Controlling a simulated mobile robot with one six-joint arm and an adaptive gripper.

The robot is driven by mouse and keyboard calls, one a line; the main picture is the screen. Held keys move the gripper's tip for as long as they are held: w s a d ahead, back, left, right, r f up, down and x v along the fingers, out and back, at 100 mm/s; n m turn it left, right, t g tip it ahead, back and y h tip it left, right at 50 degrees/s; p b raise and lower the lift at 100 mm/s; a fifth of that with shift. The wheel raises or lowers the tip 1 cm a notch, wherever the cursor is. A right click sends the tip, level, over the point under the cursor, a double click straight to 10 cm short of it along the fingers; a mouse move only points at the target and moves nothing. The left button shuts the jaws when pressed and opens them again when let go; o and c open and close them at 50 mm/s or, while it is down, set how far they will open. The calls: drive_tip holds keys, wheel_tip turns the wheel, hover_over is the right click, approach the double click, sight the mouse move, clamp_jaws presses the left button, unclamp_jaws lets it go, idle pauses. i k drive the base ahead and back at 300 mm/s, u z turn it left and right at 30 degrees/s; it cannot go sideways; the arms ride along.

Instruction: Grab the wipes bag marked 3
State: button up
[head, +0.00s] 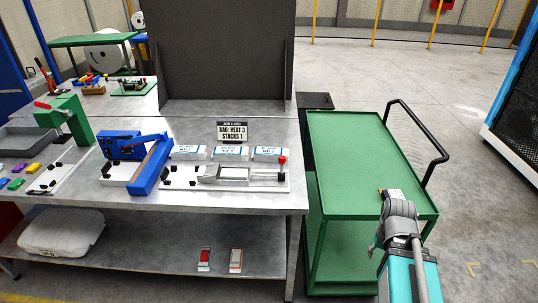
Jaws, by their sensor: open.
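Three small white packs with blue labels lie in a row on the steel bench: a left one (188,152), a middle one (229,153) and a right one (267,153). Their label print is too small to read, so I cannot tell which is marked 3. My gripper (399,207) is at the lower right, over the green cart and well away from these packs. It is open, but its fingers are mostly hidden by my wrist. A small pale item (389,191) with a dark mark shows just beyond it on the cart; I cannot tell what it is.
A job card (232,132) reading "BAG: HEAT 3, STACKS 1" stands behind the packs. A blue lever device (150,170) and a white fixture plate (262,185) with a red knob sit on the bench (215,202). The green cart (345,150) is otherwise mostly bare.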

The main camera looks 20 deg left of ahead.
sight(265, 154)
drive_tip(key=i, duration=1)
